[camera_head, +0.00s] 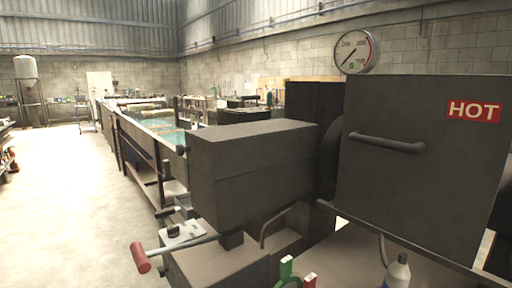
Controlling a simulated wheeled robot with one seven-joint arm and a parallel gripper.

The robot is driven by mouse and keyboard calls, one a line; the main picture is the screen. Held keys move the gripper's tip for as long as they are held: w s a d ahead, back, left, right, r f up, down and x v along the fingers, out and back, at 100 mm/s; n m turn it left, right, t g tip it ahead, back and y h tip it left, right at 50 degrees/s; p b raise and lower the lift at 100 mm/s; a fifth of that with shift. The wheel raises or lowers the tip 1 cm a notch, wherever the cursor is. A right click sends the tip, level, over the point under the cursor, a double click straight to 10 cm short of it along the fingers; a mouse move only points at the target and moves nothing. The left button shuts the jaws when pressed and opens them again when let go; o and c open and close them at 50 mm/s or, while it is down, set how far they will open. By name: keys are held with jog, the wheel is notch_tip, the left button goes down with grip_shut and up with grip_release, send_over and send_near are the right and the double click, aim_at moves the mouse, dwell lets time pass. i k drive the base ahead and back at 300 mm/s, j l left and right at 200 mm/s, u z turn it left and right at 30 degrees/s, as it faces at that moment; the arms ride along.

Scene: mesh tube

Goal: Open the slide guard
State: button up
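A large dark grey panel (385,190) fills the right of the head view and looks like the slide guard. It carries a horizontal bar handle (388,143) on its face and a red "HOT" label (473,110) at its upper right. It stands upright above a rail (410,248) along its lower edge. It hides whatever is behind it. A gap on its left shows a dark round part (329,157) beside the grey box-shaped machine housing (255,165). I cannot make out my gripper in this view, and nothing is seen touching the handle.
A lever with a red grip (141,257) sticks out at the lower left. A small bottle (397,272) and green and red items (287,270) are at the bottom edge, partly cut off. A round gauge (356,51) sits above the panel. Open floor (65,200) lies at left.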

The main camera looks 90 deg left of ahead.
aim_at(220, 153)
jog(key=u, duration=2.25)
